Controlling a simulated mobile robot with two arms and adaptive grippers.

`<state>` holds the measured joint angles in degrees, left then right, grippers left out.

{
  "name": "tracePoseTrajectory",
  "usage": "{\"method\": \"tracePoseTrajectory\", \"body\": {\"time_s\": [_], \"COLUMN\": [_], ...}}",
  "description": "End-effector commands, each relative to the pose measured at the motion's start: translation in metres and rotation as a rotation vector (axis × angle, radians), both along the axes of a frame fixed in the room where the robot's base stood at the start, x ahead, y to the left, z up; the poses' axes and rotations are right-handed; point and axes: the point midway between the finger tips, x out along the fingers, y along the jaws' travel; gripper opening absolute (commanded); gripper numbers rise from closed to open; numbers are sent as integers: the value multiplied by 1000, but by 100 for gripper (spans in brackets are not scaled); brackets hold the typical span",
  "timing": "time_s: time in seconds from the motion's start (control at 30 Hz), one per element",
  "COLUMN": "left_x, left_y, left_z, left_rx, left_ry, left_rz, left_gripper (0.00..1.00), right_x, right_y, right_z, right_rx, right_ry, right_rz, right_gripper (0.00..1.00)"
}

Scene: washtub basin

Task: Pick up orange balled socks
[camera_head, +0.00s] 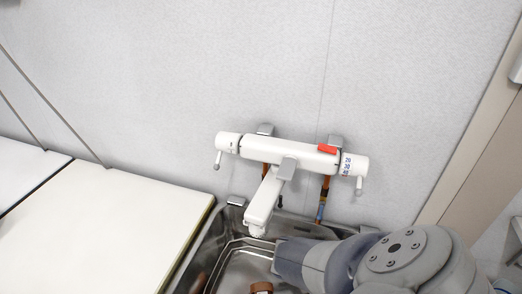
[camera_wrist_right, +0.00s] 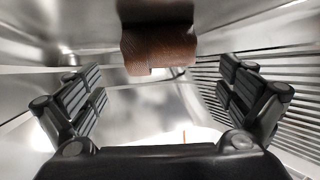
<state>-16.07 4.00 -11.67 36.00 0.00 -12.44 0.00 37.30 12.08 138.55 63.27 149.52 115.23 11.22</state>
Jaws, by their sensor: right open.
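The orange balled socks show as a brownish-orange roll (camera_wrist_right: 158,50) in the right wrist view, at the top centre, beyond my fingers. A small part of what looks like the same roll (camera_head: 262,287) shows at the bottom edge of the head view, inside the sink. My right gripper (camera_wrist_right: 165,97) is open, with its black padded fingers spread wide and nothing between them. The roll is ahead of the fingertips and not touching them. In the head view my right arm reaches into the sink from the right and its fingers are out of view. My left gripper is not in view.
The metal sink basin (camera_head: 196,252) has steep walls close around my right gripper, with a wire rack (camera_head: 228,250) inside. A white faucet (camera_head: 288,152) with its spout hangs over the basin. A white counter (camera_head: 110,230) lies to the left.

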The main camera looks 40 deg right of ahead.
Motion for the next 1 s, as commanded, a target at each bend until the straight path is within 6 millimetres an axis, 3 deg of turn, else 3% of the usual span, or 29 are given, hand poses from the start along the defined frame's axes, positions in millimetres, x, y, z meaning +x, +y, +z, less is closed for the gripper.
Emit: {"method": "tracePoseTrajectory", "body": {"time_s": [0.2,0.33,0.57,0.7,0.83,0.87,1.0], "left_x": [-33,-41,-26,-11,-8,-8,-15], "left_y": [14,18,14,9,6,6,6], "left_z": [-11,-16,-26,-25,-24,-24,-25], "left_rx": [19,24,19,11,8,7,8], "left_ry": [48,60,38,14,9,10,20], "left_rz": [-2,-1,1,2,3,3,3], "left_gripper": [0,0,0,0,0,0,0], "right_x": [14,25,44,47,47,47,47], "right_y": [17,29,48,50,50,50,50], "right_z": [-9,-13,-21,-21,-21,-21,-21], "right_rx": [1,2,0,-1,-1,-1,-1], "right_ry": [-1,-1,0,0,0,0,0], "right_rz": [4,6,5,4,3,3,4], "right_gripper": [97,97,97,97,97,94,63]}}
